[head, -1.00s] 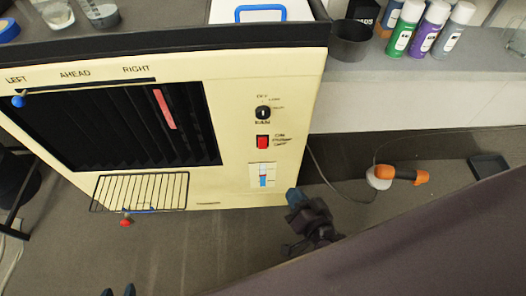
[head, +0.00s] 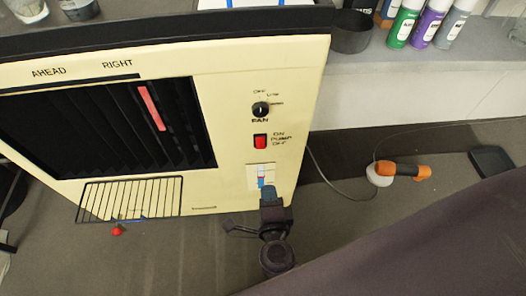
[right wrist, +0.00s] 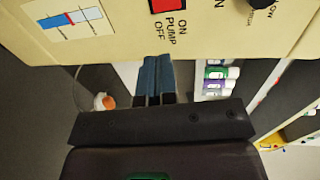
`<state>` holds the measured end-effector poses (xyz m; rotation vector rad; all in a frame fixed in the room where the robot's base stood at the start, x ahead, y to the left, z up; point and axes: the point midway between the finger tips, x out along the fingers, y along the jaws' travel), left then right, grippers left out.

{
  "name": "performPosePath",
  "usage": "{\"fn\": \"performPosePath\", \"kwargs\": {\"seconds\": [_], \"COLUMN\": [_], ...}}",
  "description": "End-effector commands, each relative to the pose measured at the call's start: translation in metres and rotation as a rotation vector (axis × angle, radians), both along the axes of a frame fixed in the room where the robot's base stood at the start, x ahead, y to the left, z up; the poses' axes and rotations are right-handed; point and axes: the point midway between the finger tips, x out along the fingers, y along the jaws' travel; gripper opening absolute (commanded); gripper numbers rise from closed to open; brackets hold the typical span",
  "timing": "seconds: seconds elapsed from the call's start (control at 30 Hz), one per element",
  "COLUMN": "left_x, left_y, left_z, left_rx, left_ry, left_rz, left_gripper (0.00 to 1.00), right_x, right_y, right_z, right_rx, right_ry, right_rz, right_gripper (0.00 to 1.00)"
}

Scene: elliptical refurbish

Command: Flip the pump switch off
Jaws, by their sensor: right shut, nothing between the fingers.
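The pump switch (head: 260,141) is a red rocker on the cream front panel (head: 235,115), with ON above its PUMP label and OFF below. It also shows at the top edge of the right wrist view (right wrist: 163,5), partly cut off. My right gripper (head: 269,192) is shut and empty, with dark blue fingertips. In the head view it overlaps the panel's lower edge, below the switch and just under the blue and white gauge (head: 261,175). In the right wrist view its fingertips (right wrist: 155,62) are apart from the switch. My left gripper is out of view.
The black fan knob (head: 260,109) sits above the switch. Left of it are the dark louvres (head: 110,120) and a wire rack (head: 130,198) with a red ball below. Spray cans (head: 403,22) stand on the grey ledge. An orange-handled tool (head: 400,170) lies to the right.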

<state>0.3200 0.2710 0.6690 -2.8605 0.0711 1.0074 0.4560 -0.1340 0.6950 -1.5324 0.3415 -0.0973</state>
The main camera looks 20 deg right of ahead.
Motion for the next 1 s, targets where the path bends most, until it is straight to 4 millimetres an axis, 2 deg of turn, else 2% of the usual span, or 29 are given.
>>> {"fn": "performPosePath", "kwargs": {"seconds": [0.23,0.7,1.0], "left_x": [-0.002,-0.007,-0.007], "left_y": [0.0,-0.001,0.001], "left_z": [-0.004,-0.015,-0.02], "left_rx": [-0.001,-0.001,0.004], "left_ry": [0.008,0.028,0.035], "left_rz": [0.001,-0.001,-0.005], "left_gripper": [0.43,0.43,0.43], "right_x": [0.018,0.091,0.124], "right_y": [-0.005,-0.026,-0.036], "right_z": [-0.004,-0.017,-0.022], "right_rx": [-0.002,-0.003,-0.002], "right_ry": [-0.001,0.001,0.002], "right_rz": [0.002,0.001,0.001], "right_gripper": [0.0,0.0,0.0]}}
